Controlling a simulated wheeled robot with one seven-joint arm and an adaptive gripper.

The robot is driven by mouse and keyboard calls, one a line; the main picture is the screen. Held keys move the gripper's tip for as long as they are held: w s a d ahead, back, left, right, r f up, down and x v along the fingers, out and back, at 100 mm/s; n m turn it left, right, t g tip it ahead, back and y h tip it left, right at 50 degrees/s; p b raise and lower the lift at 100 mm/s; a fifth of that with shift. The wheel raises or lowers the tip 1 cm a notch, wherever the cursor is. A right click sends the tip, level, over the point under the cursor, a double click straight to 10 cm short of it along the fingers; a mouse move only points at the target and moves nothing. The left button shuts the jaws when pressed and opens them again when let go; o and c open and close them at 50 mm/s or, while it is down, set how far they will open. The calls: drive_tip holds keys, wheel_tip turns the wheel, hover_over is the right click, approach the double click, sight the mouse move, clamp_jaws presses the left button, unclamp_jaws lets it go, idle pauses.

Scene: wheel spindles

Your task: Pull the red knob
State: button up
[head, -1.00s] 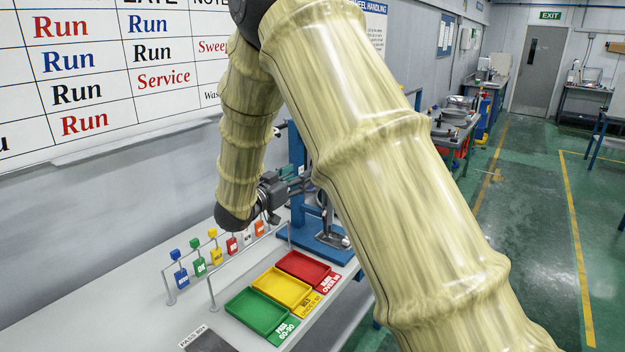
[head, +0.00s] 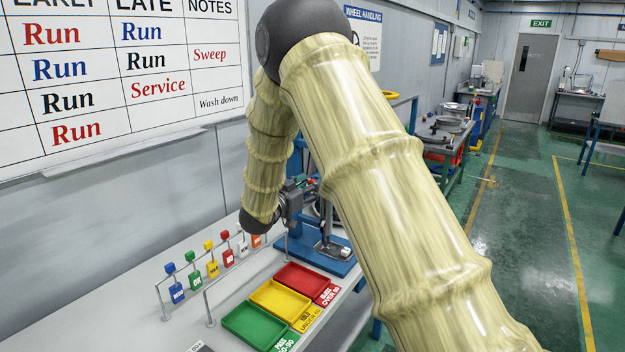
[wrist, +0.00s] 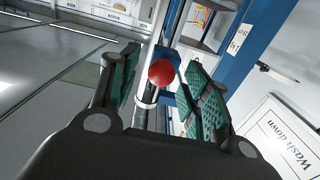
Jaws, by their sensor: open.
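The red knob (wrist: 161,73) is a round ball in the wrist view. It shows between the two green-padded fingers of my gripper (wrist: 162,62), with gaps on both sides. The fingers are spread and not closed on it. A pale shaft runs close by the knob, next to a blue upright frame (wrist: 236,62). In the head view my gripper (head: 303,192) reaches the blue machine (head: 340,264) at the back of the bench.
Green (head: 254,326), yellow (head: 281,300) and red (head: 303,279) trays lie on the bench in front of the machine. A wall board (head: 110,75) is behind. The floor at right is open.

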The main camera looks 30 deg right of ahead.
drive_tip(key=shift+x, duration=1.15)
drive_tip(key=shift+c, duration=0.3)
clamp_jaws()
